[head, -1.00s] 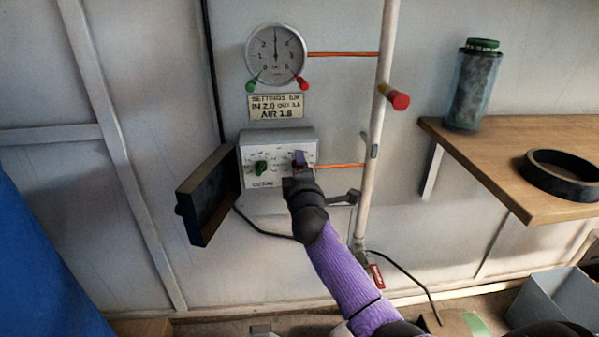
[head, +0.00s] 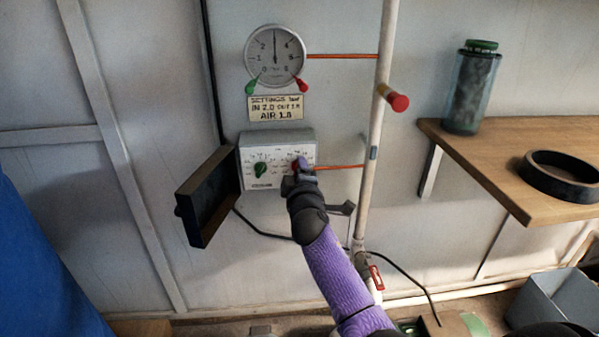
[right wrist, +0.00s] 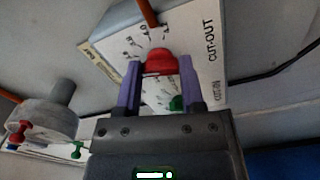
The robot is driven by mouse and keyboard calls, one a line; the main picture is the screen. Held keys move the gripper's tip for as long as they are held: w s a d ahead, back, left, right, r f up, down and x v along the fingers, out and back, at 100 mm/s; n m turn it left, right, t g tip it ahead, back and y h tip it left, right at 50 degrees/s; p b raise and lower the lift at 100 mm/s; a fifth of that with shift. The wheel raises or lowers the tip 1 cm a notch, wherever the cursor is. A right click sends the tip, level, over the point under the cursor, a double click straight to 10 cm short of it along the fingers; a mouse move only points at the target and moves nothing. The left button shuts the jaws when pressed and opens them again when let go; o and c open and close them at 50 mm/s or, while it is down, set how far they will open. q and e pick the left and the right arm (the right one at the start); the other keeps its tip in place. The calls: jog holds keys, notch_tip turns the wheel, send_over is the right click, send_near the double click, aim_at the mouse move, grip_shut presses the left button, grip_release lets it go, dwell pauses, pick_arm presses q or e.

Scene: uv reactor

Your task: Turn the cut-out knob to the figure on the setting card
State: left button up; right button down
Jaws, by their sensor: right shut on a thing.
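The control box (head: 262,150) is mounted on the wall with a green knob (head: 260,169) on its left and a red knob at its right. In the right wrist view the red knob (right wrist: 158,62) sits by the printed word CUT-OUT. My right gripper (head: 301,166) is at the red knob, its purple fingers (right wrist: 158,85) shut on either side of it; in the head view it hides most of the knob. The setting card (head: 275,107) is above the box and reads settings, in 2.0, a blurred out figure, and air 1.8. My left gripper is not in view.
A round gauge (head: 275,56) with green and red markers hangs above the card. The box's dark open cover (head: 208,197) stands out at the left. A white pipe (head: 376,140) with a red-capped fitting runs at the right, beside a wooden shelf (head: 480,165).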

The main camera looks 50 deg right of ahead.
pick_arm(q)
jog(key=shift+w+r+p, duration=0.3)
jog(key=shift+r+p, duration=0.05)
jog(key=shift+p, duration=0.1)
pick_arm(e)
jog(key=m, duration=0.8)
jog(key=shift+f+m, duration=0.1)
jog(key=shift+m, duration=0.2)
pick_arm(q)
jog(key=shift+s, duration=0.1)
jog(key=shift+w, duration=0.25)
pick_arm(e)
jog(key=shift+c, duration=1)
grip_release()
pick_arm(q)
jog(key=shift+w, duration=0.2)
pick_arm(e)
jog(key=shift+a, duration=0.1)
